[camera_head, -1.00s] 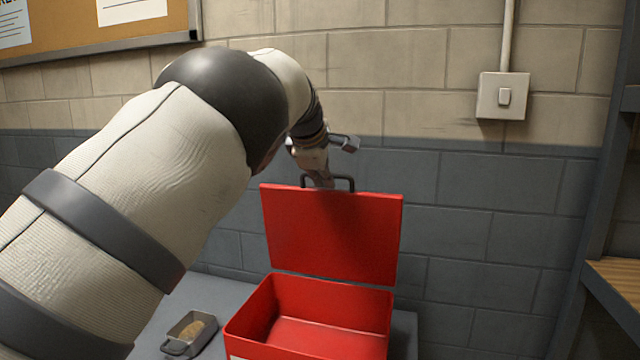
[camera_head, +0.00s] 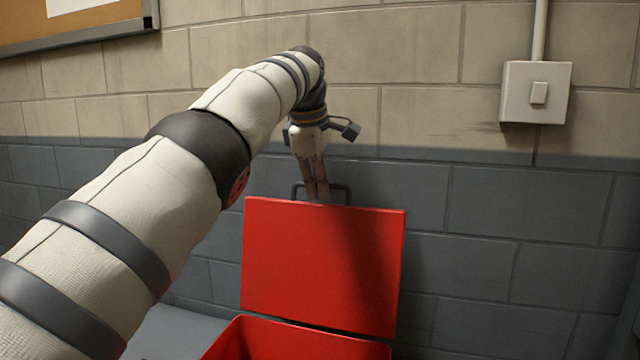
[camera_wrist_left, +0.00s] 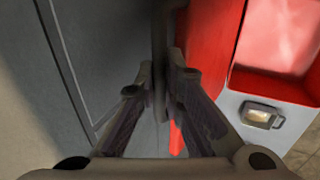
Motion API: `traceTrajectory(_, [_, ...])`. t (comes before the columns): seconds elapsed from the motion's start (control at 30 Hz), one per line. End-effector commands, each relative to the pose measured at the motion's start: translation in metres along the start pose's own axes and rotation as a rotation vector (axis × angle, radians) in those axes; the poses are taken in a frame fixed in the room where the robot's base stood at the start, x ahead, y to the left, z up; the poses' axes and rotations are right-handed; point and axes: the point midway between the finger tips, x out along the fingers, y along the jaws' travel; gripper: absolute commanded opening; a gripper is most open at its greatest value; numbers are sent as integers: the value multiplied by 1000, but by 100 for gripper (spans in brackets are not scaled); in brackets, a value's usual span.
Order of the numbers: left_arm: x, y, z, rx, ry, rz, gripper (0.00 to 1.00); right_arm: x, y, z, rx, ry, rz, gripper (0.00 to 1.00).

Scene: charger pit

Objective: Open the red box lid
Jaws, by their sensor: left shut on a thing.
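The red box lid (camera_head: 322,265) stands raised, roughly upright, behind the open red box (camera_head: 290,342) in the head view. A dark handle (camera_head: 342,190) sits on the lid's top edge. My left gripper (camera_head: 318,194) reaches down from above and is shut on that handle. In the left wrist view the fingers (camera_wrist_left: 165,112) close around the dark handle, with the red lid (camera_wrist_left: 212,40) just beside them. The inside of the box (camera_wrist_left: 282,35) shows there, pale red and open. My right gripper is in neither view.
A grey block wall (camera_head: 520,215) stands close behind the lid. A light switch (camera_head: 537,92) is on the wall at right. A small metal tray (camera_wrist_left: 260,115) lies beside the box in the wrist view. A notice board (camera_head: 75,35) hangs at upper left.

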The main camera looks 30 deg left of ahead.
Motion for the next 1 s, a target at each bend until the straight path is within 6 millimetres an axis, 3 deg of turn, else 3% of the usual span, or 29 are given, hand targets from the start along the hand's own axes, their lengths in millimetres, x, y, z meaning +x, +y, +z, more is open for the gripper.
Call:
traceTrajectory(0.03, [10, -6, 1, -4, -3, -26, 0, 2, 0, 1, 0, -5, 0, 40])
traceTrajectory(0.27, [11, -6, 1, -4, -4, -29, 0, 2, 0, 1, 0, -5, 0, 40])
traceTrajectory(0.3, [11, -6, 1, -4, -5, -29, 16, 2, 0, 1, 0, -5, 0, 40])
traceTrajectory(0.37, [11, -6, 1, -3, -4, -28, 29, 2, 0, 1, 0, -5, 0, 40])
traceTrajectory(1.0, [5, -3, 0, -1, -2, -14, 30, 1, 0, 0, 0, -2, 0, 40])
